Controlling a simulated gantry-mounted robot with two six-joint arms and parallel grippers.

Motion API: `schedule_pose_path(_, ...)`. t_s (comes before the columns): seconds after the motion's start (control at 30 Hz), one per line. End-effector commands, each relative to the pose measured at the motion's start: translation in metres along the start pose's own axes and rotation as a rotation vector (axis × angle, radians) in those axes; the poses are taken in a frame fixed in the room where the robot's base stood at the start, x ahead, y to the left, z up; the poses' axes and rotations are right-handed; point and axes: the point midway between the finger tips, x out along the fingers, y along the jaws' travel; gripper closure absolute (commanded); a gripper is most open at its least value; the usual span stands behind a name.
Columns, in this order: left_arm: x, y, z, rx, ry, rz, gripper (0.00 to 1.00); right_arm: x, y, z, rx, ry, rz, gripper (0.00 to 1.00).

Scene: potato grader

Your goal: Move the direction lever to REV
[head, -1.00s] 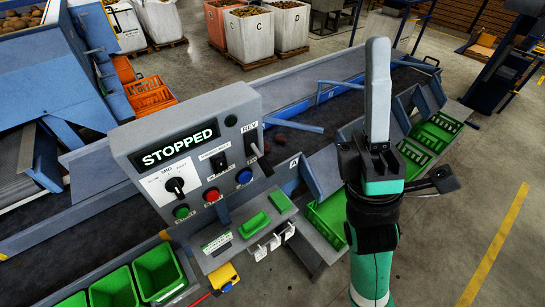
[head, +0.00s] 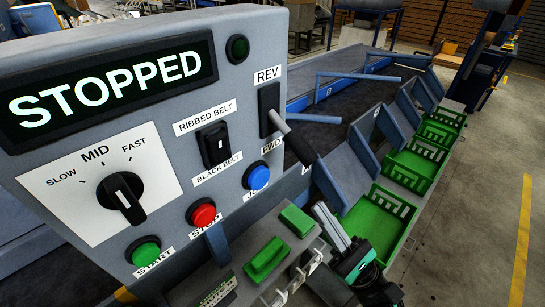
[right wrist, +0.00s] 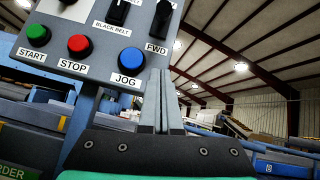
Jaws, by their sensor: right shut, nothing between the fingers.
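The direction lever (head: 298,143) is a dark handle on a grey rod. It sticks out of a black plate between the REV label (head: 268,75) and the FWD label (head: 271,145), and its handle hangs low, near FWD. In the right wrist view the dark lever (right wrist: 162,20) is above the fingers, with the FWD label (right wrist: 157,48) just below. My right gripper (head: 324,212) is shut and empty, below and right of the lever, apart from it. Its fingers (right wrist: 160,78) point up toward the panel. My left gripper is not in view.
The grey control panel (head: 70,135) reads STOPPED. The blue JOG button (head: 257,177), red STOP button (head: 204,213) and black belt switch (head: 213,145) are near the lever. Green blocks (head: 266,258) sit on the ledge below. Green crates (head: 378,215) stand to the right.

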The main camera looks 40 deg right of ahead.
Motion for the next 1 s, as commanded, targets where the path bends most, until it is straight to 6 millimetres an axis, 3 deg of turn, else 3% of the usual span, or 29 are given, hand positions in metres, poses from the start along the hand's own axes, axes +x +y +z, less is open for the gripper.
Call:
schedule_pose_path(0.47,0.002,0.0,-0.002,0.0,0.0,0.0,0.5,0.009,0.0,0.001,0.003,-0.002,0.0,1.0)
schedule_pose_path(0.93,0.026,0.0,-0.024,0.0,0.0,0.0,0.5,0.103,-0.001,0.004,0.003,-0.004,0.0,1.0)
schedule_pose_path(1.0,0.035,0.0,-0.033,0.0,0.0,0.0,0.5,0.109,-0.001,0.017,0.003,-0.001,0.0,1.0)
